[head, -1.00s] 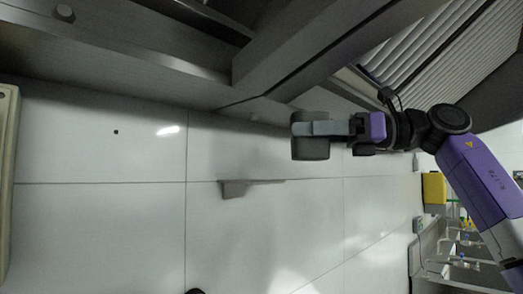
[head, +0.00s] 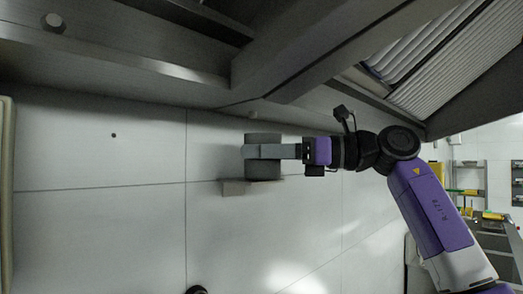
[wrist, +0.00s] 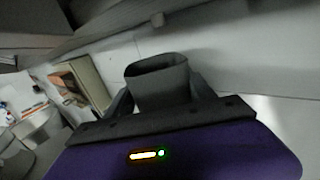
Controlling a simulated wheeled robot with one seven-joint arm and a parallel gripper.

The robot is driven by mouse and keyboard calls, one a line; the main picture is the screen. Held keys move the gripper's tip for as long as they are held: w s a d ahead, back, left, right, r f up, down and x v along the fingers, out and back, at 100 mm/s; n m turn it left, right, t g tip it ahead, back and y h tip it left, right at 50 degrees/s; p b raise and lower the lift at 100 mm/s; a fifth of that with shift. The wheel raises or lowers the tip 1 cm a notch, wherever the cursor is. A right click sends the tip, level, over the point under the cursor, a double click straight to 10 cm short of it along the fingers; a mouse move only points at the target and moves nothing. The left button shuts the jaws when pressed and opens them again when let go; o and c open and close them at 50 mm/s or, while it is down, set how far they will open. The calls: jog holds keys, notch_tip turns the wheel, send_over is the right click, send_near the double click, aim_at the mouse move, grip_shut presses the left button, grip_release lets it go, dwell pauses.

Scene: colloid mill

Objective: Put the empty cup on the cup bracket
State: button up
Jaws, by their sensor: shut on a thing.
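The empty cup (head: 263,172) is dark grey, and my gripper (head: 262,152) is shut around its sides. In the wrist view the cup (wrist: 160,88) sits between both fingers (wrist: 160,96), with its open rim facing the camera side. The cup bracket (head: 234,188) is a small grey piece on the pale tiled wall in the head view. The cup overlaps the bracket's right part in the head view and hides it. I cannot tell whether they touch. The bracket is not clearly visible in the wrist view.
A large grey metal structure (head: 150,70) with heavy beams fills the top of the head view, close above my arm. The tiled wall (head: 95,215) is mostly bare left of and below the bracket. Yellow items (head: 462,192) and shelving stand far right.

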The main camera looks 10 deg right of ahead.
jog(key=shift+f, duration=0.2)
jog(key=o, duration=1.4)
jog(key=shift+r, duration=0.1)
jog(key=shift+r, duration=0.2)
jog(key=b+v, duration=0.4)
jog(key=v, duration=0.8)
jog(key=shift+f, duration=0.15)
